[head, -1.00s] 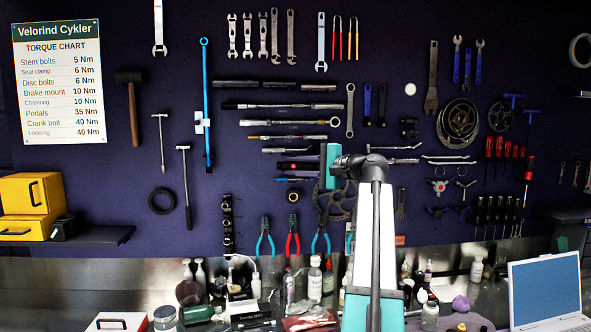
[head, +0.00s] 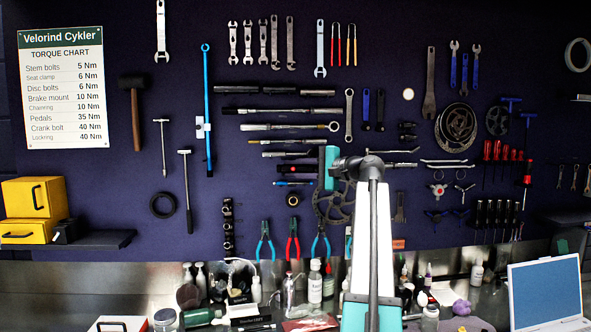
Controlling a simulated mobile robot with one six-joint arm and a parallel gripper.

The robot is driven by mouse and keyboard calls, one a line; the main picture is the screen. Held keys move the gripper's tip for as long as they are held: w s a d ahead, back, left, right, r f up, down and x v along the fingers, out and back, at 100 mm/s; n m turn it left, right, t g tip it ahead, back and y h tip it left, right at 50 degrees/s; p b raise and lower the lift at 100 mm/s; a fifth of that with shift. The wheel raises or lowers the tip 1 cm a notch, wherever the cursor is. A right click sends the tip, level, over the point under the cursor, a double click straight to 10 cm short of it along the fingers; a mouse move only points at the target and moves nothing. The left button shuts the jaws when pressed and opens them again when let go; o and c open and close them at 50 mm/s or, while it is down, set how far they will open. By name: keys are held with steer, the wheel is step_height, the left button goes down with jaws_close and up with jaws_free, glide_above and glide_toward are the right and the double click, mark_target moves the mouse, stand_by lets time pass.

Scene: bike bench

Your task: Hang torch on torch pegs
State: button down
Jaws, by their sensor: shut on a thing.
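My gripper (head: 325,168) is in front of the tool wall, right of the middle of the head view. Its teal housing shows side-on, and its fingertips are mostly hidden. It is shut on a short dark cylinder with a red spot, apparently the torch (head: 298,168), which points left and lies about level. Whether the torch touches the wall I cannot tell. I cannot make out the torch pegs among the wall tools, and my arm and gripper cover part of that area.
Torque bars (head: 290,141) hang just above the torch and a blue-handled tool (head: 292,183) just below. A brake disc (head: 333,207) hangs below my gripper. Pliers (head: 292,240) hang lower. Bottles (head: 315,283) crowd the bench. A laptop (head: 545,290) stands at the right.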

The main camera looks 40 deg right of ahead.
mark_target(303, 171)
steer(key=shift+w+d+r+h, duration=0.15)
steer(key=shift+w+d+h, duration=0.15)
steer(key=shift+w+d, duration=0.3)
steer(key=c, duration=1.6)
jaws_free()
steer(key=shift+s, duration=0.1)
steer(key=shift+o, duration=0.8)
steer(key=shift+s+f, duration=0.15)
steer(key=shift+f, duration=0.05)
steer(key=shift+s+d+f, duration=0.1)
steer(key=shift+s, duration=0.2)
steer(key=shift+s+d+f+b, duration=0.35)
steer(key=shift+s+d+b, duration=0.15)
steer(key=shift+d, duration=0.2)
steer(key=s+r+b, duration=0.2)
steer(key=s+r, duration=0.1)
steer(key=s, duration=0.9)
steer(key=shift+s+d, duration=0.2)
steer(key=shift+d, duration=0.2)
